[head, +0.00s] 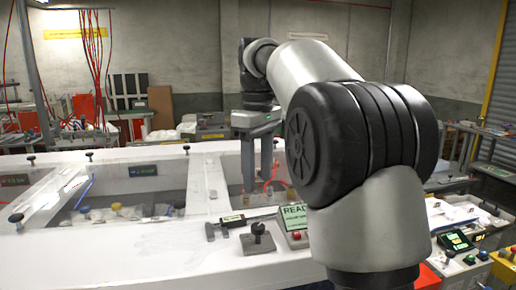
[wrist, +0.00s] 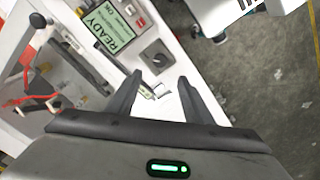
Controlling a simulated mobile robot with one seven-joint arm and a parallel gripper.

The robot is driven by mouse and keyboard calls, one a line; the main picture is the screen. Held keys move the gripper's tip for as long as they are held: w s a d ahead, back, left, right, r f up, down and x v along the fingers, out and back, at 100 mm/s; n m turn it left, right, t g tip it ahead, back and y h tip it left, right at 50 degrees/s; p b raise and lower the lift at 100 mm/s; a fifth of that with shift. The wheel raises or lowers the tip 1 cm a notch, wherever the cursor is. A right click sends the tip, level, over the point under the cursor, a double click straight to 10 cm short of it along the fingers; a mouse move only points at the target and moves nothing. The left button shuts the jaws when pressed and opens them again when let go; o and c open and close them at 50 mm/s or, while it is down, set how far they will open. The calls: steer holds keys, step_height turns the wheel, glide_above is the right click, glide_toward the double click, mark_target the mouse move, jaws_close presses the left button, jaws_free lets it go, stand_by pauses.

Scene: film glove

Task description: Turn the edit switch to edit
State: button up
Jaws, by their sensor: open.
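A dark rotary knob on a grey square plate (wrist: 156,58) shows in the wrist view, next to the display. It looks like the edit switch, but I cannot read any label or its setting. In the head view my gripper (head: 257,186) points down above the white machine top, left of my arm.
A green display reading READY (wrist: 105,29) has a red button (wrist: 140,22) beside it; the display also shows in the head view (head: 294,216). Open bays (head: 120,210) lie left.

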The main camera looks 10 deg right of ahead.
step_height(320, 180, up, 5)
steer(key=shift+p, duration=0.5)
steer(key=shift+s, duration=0.1)
